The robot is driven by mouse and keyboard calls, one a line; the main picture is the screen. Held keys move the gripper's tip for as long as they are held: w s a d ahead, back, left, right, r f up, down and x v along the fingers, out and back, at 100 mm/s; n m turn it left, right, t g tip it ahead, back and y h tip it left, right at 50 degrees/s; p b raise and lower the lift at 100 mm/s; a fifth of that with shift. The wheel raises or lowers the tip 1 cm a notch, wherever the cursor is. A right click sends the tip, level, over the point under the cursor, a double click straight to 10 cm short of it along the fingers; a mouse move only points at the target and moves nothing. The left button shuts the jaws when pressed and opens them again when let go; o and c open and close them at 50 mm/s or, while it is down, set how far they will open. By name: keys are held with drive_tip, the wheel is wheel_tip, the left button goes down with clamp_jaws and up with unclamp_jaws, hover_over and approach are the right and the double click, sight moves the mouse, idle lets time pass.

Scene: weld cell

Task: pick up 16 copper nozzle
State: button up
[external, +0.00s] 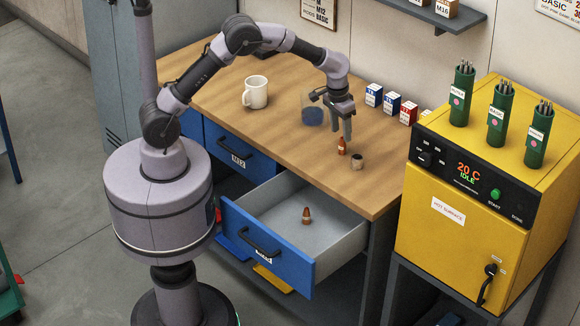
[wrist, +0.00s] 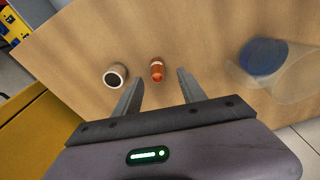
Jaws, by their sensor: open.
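A copper nozzle (external: 341,146) stands on the wooden bench top near its right end. It also shows in the wrist view (wrist: 157,70), where it lies ahead of the gap between my fingers. My gripper (external: 346,134) is above the bench, pointing down, open and empty, with the nozzle just below it. The fingers (wrist: 158,88) do not appear to touch the nozzle. A second copper nozzle (external: 306,215) stands inside the open drawer (external: 335,222). I cannot read a size mark on either nozzle.
A clear container with blue contents (external: 312,112) stands behind. A white mug (external: 256,92) is farther left. Small boxes (external: 391,103) line the wall. A yellow oven (external: 440,225) stands at the right.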

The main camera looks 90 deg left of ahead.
sight(342, 138)
drive_tip(key=f+b, duration=0.1)
drive_tip(key=f, duration=0.3)
drive_tip(key=f+b, duration=0.1)
drive_tip(key=f, duration=0.1)
drive_tip(key=shift+w+b, duration=0.3)
drive_tip(key=shift+w, duration=0.1)
drive_tip(key=shift+r, duration=0.1)
clamp_jaws()
